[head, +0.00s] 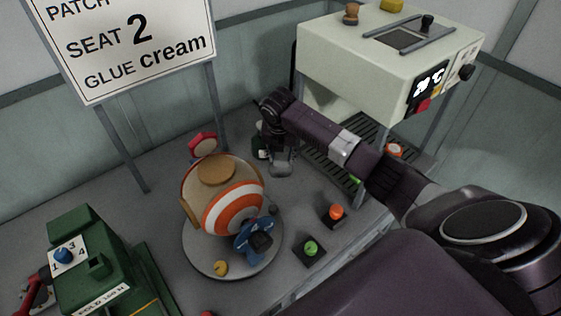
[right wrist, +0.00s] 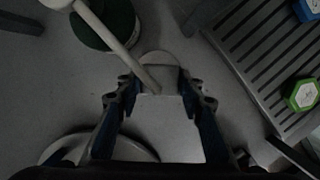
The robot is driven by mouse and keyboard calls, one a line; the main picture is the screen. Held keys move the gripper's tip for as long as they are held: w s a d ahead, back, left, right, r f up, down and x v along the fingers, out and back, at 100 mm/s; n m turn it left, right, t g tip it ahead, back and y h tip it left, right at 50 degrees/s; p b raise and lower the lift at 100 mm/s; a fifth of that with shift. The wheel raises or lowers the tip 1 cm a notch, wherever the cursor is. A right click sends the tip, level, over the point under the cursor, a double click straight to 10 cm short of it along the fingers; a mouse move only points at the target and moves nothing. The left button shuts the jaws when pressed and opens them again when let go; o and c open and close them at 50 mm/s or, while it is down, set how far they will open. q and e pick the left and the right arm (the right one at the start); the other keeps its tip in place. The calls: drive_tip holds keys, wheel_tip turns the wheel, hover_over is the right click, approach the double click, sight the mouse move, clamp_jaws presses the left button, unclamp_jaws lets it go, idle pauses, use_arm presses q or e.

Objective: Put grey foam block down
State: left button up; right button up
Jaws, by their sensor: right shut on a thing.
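The grey foam block (head: 282,163) shows as a small grey piece under my right gripper (head: 275,143) in the head view, behind the striped ball. In the right wrist view, the foam block (right wrist: 160,72) is pale grey with a rounded far edge and sits between the two fingers of my right gripper (right wrist: 158,88). The gripper is shut on it. The gap between the block and the table is hard to judge. My left gripper is not in view.
The orange-and-white striped ball (head: 237,212) stands on a round grey plate (head: 205,264). The cream machine (head: 350,62) is at the back right, above a slatted rack (head: 325,172). A dark green pot (right wrist: 105,28) and pale stick (right wrist: 105,28) lie close to the gripper.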

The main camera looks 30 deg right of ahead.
sight(280, 158)
drive_tip(key=x, duration=0.2)
drive_tip(key=p+x, duration=0.1)
drive_tip(key=shift+s+a, duration=0.1)
drive_tip(key=shift+a, duration=0.2)
drive_tip(key=shift+f, duration=0.25)
drive_tip(key=o, duration=0.8)
drive_tip(key=shift+f, duration=0.1)
drive_tip(key=b+v, duration=0.1)
drive_tip(key=v, duration=1.1)
drive_tip(key=shift+r, duration=0.2)
